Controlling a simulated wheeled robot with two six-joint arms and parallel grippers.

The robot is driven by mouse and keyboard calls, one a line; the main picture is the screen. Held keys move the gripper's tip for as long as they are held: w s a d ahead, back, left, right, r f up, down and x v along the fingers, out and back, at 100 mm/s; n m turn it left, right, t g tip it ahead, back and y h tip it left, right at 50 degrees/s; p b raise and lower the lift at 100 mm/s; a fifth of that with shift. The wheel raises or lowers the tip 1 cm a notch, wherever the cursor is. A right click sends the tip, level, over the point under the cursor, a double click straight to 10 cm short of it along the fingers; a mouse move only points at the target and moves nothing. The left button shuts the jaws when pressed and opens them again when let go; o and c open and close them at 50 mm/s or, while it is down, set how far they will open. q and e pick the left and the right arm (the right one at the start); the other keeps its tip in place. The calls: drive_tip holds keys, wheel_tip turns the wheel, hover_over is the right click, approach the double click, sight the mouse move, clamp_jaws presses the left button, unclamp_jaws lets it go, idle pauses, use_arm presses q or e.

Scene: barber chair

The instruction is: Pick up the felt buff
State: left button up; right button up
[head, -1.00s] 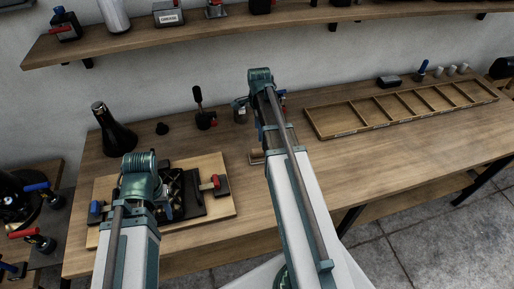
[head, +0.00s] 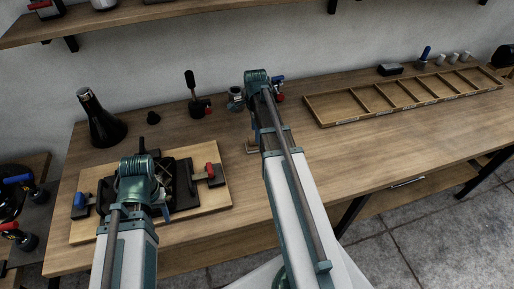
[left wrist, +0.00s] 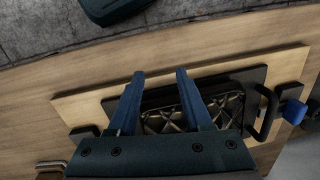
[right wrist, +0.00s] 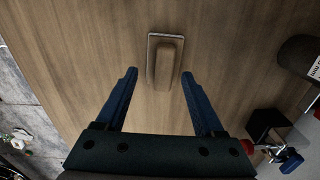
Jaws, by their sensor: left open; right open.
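What looks like the felt buff is a small tan block with a rounded wooden grip on a thin pale-edged base. In the right wrist view this felt buff (right wrist: 168,62) lies on the bench just beyond and between my right fingertips. In the head view the buff (head: 251,148) is partly hidden by my right arm. My right gripper (right wrist: 159,73) is open and empty, pointing down at the buff. My left gripper (left wrist: 160,74) is open and empty above a black fixture (left wrist: 252,80) with a lattice centre on a wooden board.
A long divided wooden tray (head: 345,119) lies at the back right. The right front of the bench is clear.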

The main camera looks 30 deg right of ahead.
use_arm(q)
drive_tip(key=shift+f+b, duration=2.6)
use_arm(e)
drive_tip(key=shift+w+d+f, duration=0.15)
drive_tip(key=shift+d+f, duration=0.05)
drive_tip(key=shift+f, duration=1.15)
drive_tip(key=shift+w+d+f, duration=0.1)
drive_tip(key=shift+d+f, duration=0.1)
drive_tip(key=shift+f, duration=1.1)
drive_tip(key=shift+r, duration=0.1)
use_arm(q)
drive_tip(key=shift+r, duration=0.1)
use_arm(e)
clamp_jaws()
